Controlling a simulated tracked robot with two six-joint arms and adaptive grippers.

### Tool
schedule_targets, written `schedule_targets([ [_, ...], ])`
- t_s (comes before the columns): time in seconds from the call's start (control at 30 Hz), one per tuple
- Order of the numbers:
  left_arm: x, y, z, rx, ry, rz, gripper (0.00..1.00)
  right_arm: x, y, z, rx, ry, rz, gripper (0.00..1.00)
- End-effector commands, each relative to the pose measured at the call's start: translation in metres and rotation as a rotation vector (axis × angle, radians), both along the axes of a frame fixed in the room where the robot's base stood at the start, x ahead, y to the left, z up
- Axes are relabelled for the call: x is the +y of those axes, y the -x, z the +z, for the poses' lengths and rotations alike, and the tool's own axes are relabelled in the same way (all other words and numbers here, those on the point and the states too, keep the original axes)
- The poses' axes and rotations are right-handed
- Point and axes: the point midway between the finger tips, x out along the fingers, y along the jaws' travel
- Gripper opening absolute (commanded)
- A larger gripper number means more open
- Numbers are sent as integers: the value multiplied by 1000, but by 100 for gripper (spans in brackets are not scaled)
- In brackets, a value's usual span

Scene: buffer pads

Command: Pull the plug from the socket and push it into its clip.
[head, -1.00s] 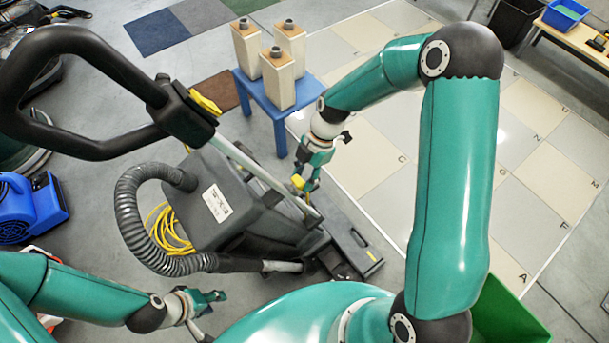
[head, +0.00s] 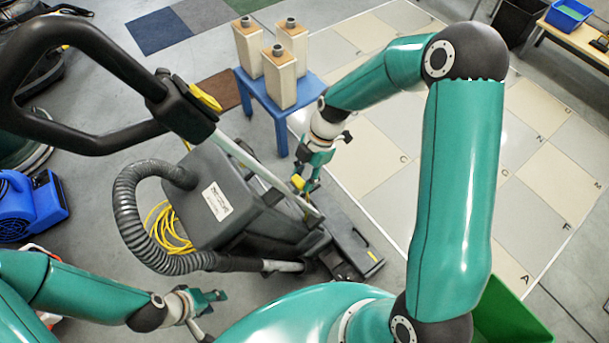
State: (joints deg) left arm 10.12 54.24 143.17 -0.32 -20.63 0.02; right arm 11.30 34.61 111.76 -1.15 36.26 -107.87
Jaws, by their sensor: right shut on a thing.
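A small yellow plug (head: 297,182) shows at the fingertips of my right gripper (head: 306,184), beside the lower end of the grey floor machine's pole. My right gripper is shut on it. Whether the plug sits in a socket is too small to tell. I cannot make out the socket or the clip for certain. My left gripper (head: 216,298) is low at the left, away from the plug, with its fingers apart and nothing between them.
The grey floor machine (head: 215,200) with its black handle (head: 90,40), ribbed hose (head: 130,220) and coiled yellow cable (head: 165,228) fills the left middle. A green bin (head: 505,320) is at lower right. Tiled floor at right is clear.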

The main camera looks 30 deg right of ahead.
Motion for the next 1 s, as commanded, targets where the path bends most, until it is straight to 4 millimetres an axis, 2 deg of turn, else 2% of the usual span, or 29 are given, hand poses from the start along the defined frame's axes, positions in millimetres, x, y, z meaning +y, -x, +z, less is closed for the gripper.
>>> schedule_targets([
  [0.67,0,0,-2,0,0,0,40,4,0,-1,-1,0,1,0],
  [0.7,0,0,-2,0,0,0,40,4,0,-1,-1,0,1,38],
  [0.87,0,0,-2,0,0,0,40,4,0,-1,0,0,1,65],
  [1.0,0,0,-2,0,0,0,40,4,0,-1,0,0,1,66],
])
